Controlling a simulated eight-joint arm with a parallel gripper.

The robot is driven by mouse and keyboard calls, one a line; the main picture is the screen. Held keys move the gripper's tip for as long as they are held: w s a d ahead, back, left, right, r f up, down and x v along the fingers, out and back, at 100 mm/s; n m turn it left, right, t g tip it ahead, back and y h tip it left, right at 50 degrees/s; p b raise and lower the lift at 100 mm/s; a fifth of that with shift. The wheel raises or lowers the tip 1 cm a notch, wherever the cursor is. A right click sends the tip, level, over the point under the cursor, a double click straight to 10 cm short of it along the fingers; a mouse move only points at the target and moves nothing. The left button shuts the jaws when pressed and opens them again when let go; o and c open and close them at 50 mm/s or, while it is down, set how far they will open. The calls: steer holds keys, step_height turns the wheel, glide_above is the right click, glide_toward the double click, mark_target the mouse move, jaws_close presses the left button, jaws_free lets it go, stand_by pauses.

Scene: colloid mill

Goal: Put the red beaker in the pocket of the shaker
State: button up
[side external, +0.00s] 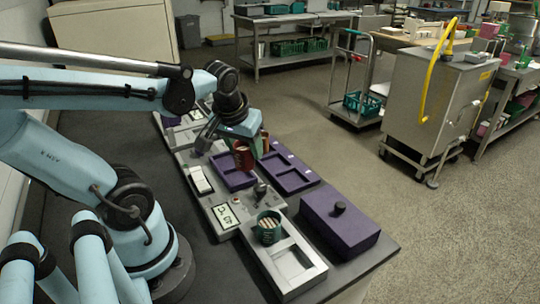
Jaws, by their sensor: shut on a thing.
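A red beaker (243,157) hangs upright below my gripper (243,143), which is shut on it; the fingers partly hide its upper part. The beaker appears over or just behind a purple tray with a recessed pocket (236,182). A second purple tray with pockets (293,180) lies to its right. A long grey unit with a display (225,216) runs in front of them. I cannot tell for sure which of these is the shaker, or how high the beaker is. A reddish-orange thing (265,139) shows just right of the gripper, partly hidden.
A green beaker (268,232) with pale contents stands on the grey unit. A purple box with a black knob (341,222) stands to the right. A white block (200,180) sits on the left. The dark bench front (215,275) is clear.

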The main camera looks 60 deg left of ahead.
steer(key=a+f, duration=0.2)
steer(key=a, duration=0.2)
steer(key=shift+a+f, duration=0.35)
steer(key=shift+f, duration=2.05)
steer(key=shift+f, duration=0.15)
steer(key=o, duration=1.1)
steer(key=shift+c, duration=0.2)
steer(key=shift+v, duration=6.05)
steer(key=w+d+f+m+t+h, duration=0.1)
steer(key=w+d+m, duration=0.2)
steer(key=d, duration=0.3)
steer(key=w+d+f+m+t+h, duration=0.1)
steer(key=w+d+m+t, duration=0.1)
steer(key=w+d+m, duration=0.2)
steer(key=d, duration=0.2)
steer(key=shift+d+f+t+h, duration=0.25)
steer(key=shift+d+t+h, duration=0.05)
steer(key=shift+d+h, duration=0.1)
